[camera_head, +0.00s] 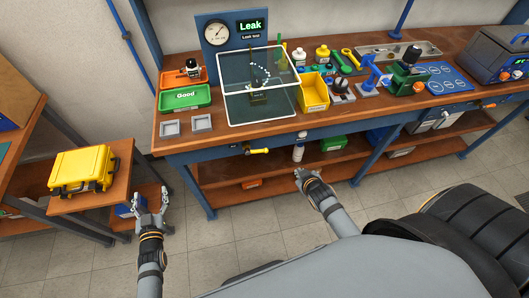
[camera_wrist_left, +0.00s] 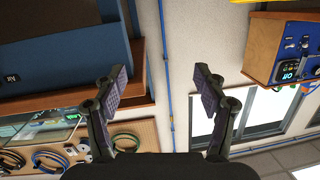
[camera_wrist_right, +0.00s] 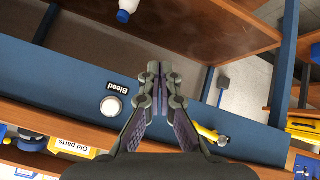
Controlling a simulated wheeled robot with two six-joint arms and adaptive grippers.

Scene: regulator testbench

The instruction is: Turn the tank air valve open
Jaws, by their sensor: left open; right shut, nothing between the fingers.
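A valve with a yellow handle (camera_head: 259,151) sits on the blue front rail of the workbench, below the glass test box. It also shows in the right wrist view (camera_wrist_right: 210,133), right of my fingers, its handle lying along the rail. I cannot tell its open or closed position from a mark. My right gripper (camera_head: 300,174) is shut and empty in front of the bench, to the right of the valve and apart from it. My left gripper (camera_head: 152,197) is open and empty, beside the small side table and far from the valve.
A round white button (camera_wrist_right: 112,106) labelled "Bleed" is on the same rail. A white bottle (camera_head: 299,150) stands on the shelf below. A gauge panel (camera_head: 233,32) reads "Leak". A yellow case (camera_head: 80,170) lies on the side table. The floor before the bench is clear.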

